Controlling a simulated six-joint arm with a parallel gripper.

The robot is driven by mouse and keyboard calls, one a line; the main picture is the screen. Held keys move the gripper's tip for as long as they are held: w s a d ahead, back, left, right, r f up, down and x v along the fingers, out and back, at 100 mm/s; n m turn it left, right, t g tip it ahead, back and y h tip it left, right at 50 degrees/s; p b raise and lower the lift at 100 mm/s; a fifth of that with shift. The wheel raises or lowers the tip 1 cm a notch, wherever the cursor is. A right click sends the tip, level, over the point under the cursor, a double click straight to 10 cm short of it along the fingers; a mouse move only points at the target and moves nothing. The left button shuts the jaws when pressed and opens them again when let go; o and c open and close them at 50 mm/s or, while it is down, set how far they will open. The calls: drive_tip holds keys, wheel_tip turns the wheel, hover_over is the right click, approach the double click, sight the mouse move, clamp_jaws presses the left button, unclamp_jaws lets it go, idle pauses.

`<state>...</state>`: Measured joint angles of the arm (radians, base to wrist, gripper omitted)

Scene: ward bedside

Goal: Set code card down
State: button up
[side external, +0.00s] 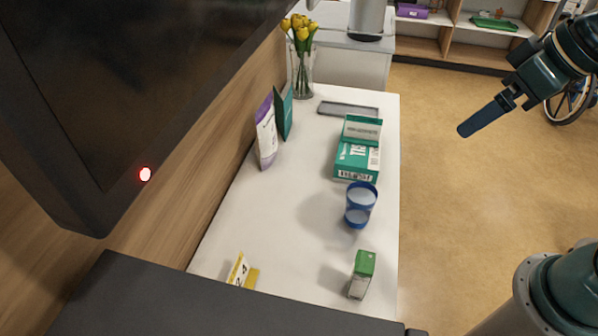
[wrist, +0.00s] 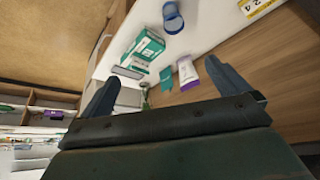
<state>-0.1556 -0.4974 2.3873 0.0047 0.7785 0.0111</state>
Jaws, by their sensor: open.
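The code card (side external: 238,269), white and yellow with dark characters, stands tilted at the near left of the white table, close to the wooden wall panel. Its lower part is hidden by the dark edge in front. In the wrist view part of the code card (wrist: 257,6) shows at the top right, cut off by the frame. My gripper (side external: 484,118) is in the air right of the table, over the floor, well away from the card. In the wrist view my gripper (wrist: 161,70) has its two dark blue fingers wide apart with nothing between them.
On the white table (side external: 275,215) stand a green-and-white box (side external: 357,160), a blue cup (side external: 361,198), a small green-topped carton (side external: 361,274), a purple-and-white pouch (side external: 266,133) and a tulip vase (side external: 302,75). The table's middle left is clear. A dark screen overhangs the left.

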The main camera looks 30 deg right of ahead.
drive_tip(key=s+d+m, duration=0.1)
drive_tip(key=s+d, duration=0.2)
drive_tip(key=s, duration=0.3)
drive_tip(key=shift+s+d+f+m+h, duration=0.15)
drive_tip(key=shift+s+d+m+h, duration=0.15)
drive_tip(key=shift+s+d+h, duration=0.1)
